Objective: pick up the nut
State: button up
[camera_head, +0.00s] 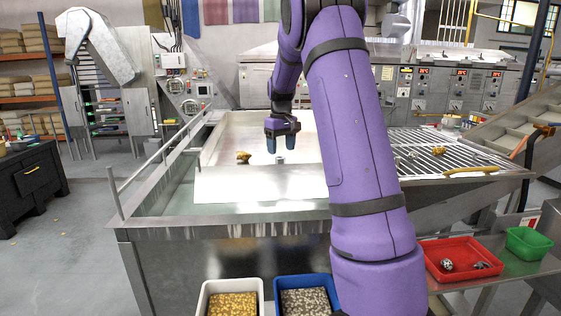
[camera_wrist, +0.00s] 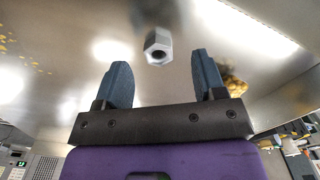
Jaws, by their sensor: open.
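The nut (camera_wrist: 157,47) is a silver hexagonal piece with a dark hole. In the wrist view it lies on the shiny metal surface, beyond the fingertips and between their lines. In the head view it is a small grey piece (camera_head: 279,160) just below my gripper. My gripper (camera_head: 283,148) points down over the metal tray (camera_head: 240,186) with its fingers apart. In the wrist view its two blue-grey fingers (camera_wrist: 161,72) are open with nothing between them. The nut is apart from the fingers.
A golden-brown lump (camera_head: 243,157) lies on the tray left of my gripper. A slatted grate (camera_head: 440,160) with small pieces adjoins at right. A red bin (camera_head: 462,258), green bin (camera_head: 528,243), white bin (camera_head: 231,286) and blue-rimmed bin (camera_head: 305,280) stand in front.

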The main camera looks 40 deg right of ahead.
aim_at(282, 158)
jog(key=shift+d+f, duration=0.15)
jog(key=shift+f, duration=1.7)
jog(key=c, duration=1)
jog(key=shift+r, duration=0.2)
